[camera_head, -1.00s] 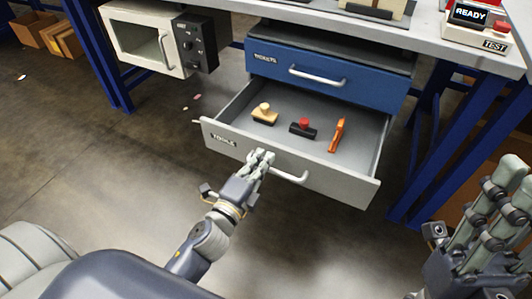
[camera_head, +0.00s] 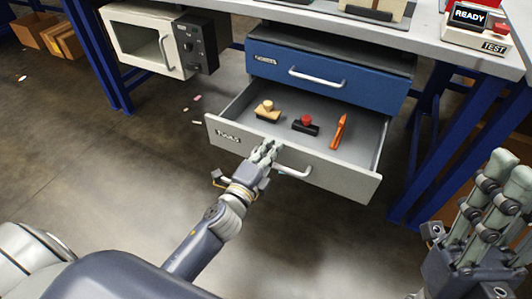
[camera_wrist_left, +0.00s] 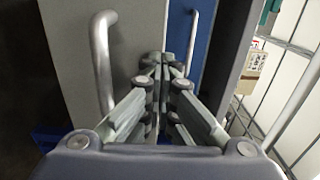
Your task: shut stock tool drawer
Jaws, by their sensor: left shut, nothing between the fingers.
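The grey drawer labelled TOOLS (camera_head: 330,177) is open under the blue drawer, and its inside shows. A stamp-like piece with a tan knob (camera_head: 267,111), a black piece with a red knob (camera_head: 306,125) and an orange tool (camera_head: 340,131) lie in it. My left gripper (camera_head: 266,149) is shut and empty, its fingertips at the drawer front, left of the pale bar handle (camera_head: 293,173). In the left wrist view the fingertips (camera_wrist_left: 164,62) point at the grey front, beside the handle (camera_wrist_left: 101,60); exact contact is hidden. My right gripper (camera_head: 508,167) is apart from the drawer.
The closed blue drawer (camera_head: 330,77) with its handle is directly above. Blue bench legs (camera_head: 100,60) stand on both sides. A READY/TEST box (camera_head: 474,32) sits on the bench top. The floor before the drawer is clear.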

